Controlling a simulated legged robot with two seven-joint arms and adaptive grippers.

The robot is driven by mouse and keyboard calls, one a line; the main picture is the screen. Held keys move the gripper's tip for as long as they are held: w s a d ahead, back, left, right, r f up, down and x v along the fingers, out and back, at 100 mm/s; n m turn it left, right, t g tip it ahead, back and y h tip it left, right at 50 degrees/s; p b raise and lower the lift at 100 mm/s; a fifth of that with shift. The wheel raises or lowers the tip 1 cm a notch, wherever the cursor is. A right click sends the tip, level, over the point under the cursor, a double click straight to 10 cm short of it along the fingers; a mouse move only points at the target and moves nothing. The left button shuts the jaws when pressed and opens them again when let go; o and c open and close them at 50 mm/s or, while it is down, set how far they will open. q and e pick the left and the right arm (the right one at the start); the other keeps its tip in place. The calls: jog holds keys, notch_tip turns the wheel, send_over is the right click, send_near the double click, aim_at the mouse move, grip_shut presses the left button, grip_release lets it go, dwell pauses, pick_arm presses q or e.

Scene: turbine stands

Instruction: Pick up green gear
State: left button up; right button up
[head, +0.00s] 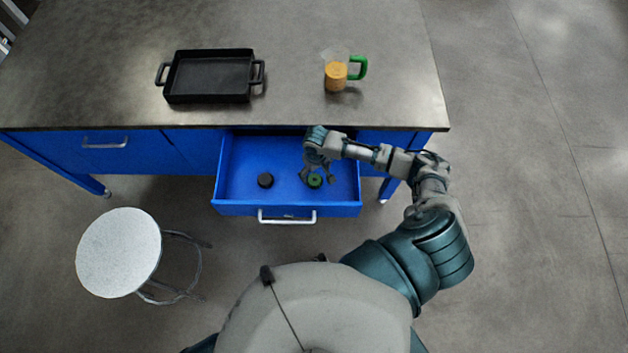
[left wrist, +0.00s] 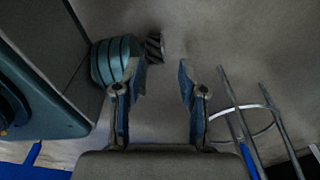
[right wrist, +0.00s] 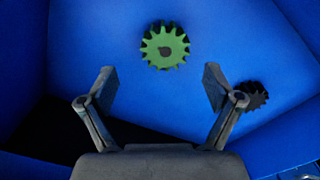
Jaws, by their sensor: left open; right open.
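The green gear (head: 315,180) lies in the open blue drawer (head: 240,190), right of its middle. In the right wrist view the green gear (right wrist: 165,46) lies flat on the drawer floor, beyond and between my fingertips. My right gripper (head: 317,177) is open and empty above the gear, and it shows from behind in the right wrist view (right wrist: 160,82). My left gripper (left wrist: 163,72) is open and empty over the floor in the left wrist view. It is not visible in the head view.
A black gear (head: 265,180) lies left of the green one in the drawer, and it also shows in the right wrist view (right wrist: 251,96). The table (head: 290,115) holds a black tray (head: 210,77) and a green-handled mug (head: 337,77). A round stool (head: 118,252) stands front left.

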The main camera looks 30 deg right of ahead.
aim_at(315, 179)
jog(key=f, duration=0.4)
jog(key=shift+s+a+f+b, duration=0.25)
jog(key=shift+a+b, duration=0.05)
jog(key=shift+b, duration=0.05)
jog(key=shift+f, duration=0.4)
pick_arm(q)
jog(key=shift+w+d+r, duration=0.1)
jog(key=shift+w, duration=0.5)
jog(key=shift+w+d+r, duration=0.1)
jog(key=shift+w, duration=0.45)
pick_arm(e)
grip_shut()
jog(key=shift+r, duration=0.4)
pick_arm(q)
jog(key=s, duration=0.1)
jog(key=s+p, duration=0.1)
jog(key=s, duration=0.1)
jog(key=s+a, duration=0.1)
jog(key=shift+s+f+p, duration=0.25)
jog(key=shift+s+p, duration=0.05)
jog(key=shift+s, duration=0.05)
pick_arm(e)
notch_tip(315, 179, up, 9)
jog(key=shift+r, duration=0.2)
